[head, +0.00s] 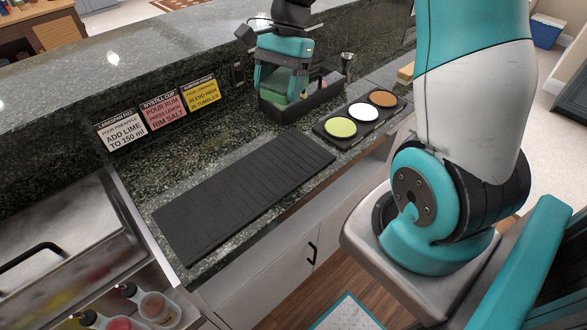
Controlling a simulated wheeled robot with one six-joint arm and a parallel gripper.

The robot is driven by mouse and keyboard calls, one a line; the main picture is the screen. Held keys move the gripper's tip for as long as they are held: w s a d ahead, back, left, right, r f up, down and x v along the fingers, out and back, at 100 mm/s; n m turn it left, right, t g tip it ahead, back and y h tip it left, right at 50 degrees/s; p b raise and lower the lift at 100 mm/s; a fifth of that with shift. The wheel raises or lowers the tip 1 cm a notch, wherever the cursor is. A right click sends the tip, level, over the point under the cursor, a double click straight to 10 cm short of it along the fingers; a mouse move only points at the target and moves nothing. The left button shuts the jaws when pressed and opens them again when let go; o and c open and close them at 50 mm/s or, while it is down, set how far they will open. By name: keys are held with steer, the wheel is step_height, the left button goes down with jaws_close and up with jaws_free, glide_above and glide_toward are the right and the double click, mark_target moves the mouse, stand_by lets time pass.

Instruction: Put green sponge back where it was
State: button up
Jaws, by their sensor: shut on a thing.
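The green sponge (286,82) shows between the fingers of my gripper (282,88). My gripper points down and is shut on the sponge. Both are at a black open-topped caddy (308,112) on the dark stone counter. The lower fingers and the sponge's lower part overlap the caddy's opening. I cannot tell from this view whether the sponge touches the caddy floor.
A black tray (364,127) with green, white and brown discs sits right of the caddy. A ribbed black mat (240,195) lies in front, bare. Recipe cards (162,110) stand against the backsplash. A metal jigger (347,62) stands behind the caddy's right end.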

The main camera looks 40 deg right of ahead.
mark_target(284, 88)
steer(key=r+m, duration=0.1)
steer(key=s+r+m+t+b, duration=0.1)
steer(key=shift+s+d+m, duration=0.25)
steer(key=shift+s+m, duration=0.05)
steer(key=shift+s+r+m, duration=0.1)
steer(key=shift+s+m, duration=0.1)
steer(key=shift+m, duration=0.1)
step_height(284, 88, down, 19)
steer(key=shift+f+b, duration=0.2)
steer(key=shift+b, duration=0.45)
steer(key=shift+f, duration=0.15)
steer(key=o, duration=0.9)
